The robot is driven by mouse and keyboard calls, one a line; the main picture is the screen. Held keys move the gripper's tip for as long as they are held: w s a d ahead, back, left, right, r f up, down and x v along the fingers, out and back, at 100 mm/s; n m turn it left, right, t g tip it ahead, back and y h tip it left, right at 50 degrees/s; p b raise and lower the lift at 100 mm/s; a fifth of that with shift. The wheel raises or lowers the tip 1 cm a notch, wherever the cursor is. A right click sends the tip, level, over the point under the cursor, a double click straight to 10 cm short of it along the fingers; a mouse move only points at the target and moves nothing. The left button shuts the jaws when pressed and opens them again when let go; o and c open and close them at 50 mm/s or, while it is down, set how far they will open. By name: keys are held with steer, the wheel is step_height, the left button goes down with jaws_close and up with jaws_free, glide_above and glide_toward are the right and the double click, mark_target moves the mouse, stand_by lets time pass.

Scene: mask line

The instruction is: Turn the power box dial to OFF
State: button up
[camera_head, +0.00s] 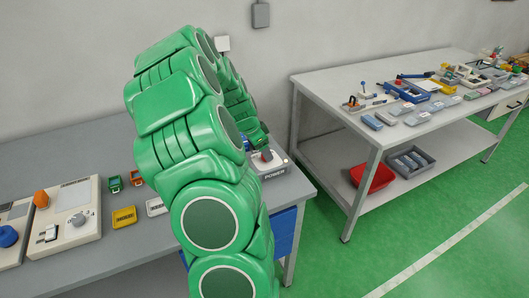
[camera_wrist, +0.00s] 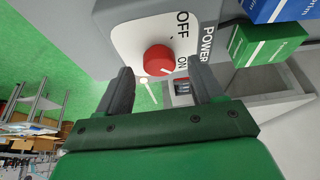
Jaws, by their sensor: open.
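The power box (camera_head: 274,173) stands at the right end of the near bench, partly hidden behind my arm in the head view. In the wrist view its light face (camera_wrist: 126,40) carries a round red dial (camera_wrist: 158,60), with OFF and ON printed beside it. A small pale mark on the dial's edge seems to face the ON side. My gripper (camera_wrist: 160,67) is open, its two dark fingers on either side of the dial in the picture. I cannot tell whether either finger touches it. Nothing is held.
A blue box (camera_wrist: 275,8) and a green box (camera_wrist: 268,42) are close to the power box. A control panel (camera_head: 78,205) and a yellow block (camera_head: 124,217) lie further left on the bench. A second table (camera_head: 330,92) with many small items stands to the right, across green floor.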

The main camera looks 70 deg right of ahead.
steer(key=shift+x, duration=0.85)
steer(key=c, duration=1.1)
steer(key=shift+o, duration=0.2)
